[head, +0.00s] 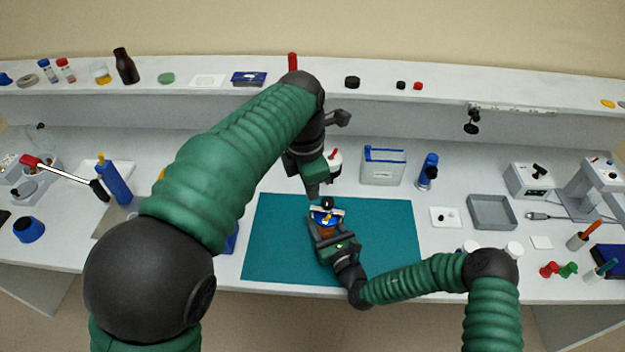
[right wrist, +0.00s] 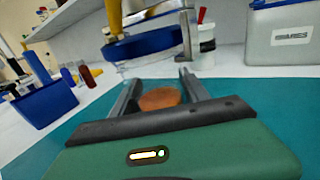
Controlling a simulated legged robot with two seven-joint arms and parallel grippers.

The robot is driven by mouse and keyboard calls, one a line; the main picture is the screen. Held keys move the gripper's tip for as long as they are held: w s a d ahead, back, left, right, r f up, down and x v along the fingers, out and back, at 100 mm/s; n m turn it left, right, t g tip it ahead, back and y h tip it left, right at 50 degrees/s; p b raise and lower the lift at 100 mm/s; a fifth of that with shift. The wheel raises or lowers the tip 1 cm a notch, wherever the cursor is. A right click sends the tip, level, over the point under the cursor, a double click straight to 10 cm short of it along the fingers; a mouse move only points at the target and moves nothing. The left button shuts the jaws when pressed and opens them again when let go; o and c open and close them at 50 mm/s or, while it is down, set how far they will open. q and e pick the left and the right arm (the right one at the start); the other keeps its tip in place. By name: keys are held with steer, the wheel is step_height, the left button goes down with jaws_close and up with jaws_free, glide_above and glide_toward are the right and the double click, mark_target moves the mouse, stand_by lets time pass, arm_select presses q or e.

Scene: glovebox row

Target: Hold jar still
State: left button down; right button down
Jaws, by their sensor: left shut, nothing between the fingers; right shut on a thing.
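The jar (head: 326,229) has a blue lid (right wrist: 145,46) and orange-brown contents, seen low between the fingers in the right wrist view (right wrist: 158,98). It is over the teal mat (head: 275,240). My right gripper (head: 324,220) is shut on the jar, one finger on each side; the fingers also show in the right wrist view (right wrist: 158,92). My left gripper (head: 314,192) points down just above the jar, shut and empty. A yellow piece (right wrist: 113,15) and a grey piece show at the lid in the right wrist view; I cannot tell what they are.
A clear bin with a blue rim (head: 382,167) and a blue bottle (head: 427,172) stand behind the mat. A grey tray (head: 492,212) lies to the right. A blue bottle (head: 114,183) stands at the left. The mat is bare around the jar.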

steer(key=shift+c, duration=2.3)
jaws_free()
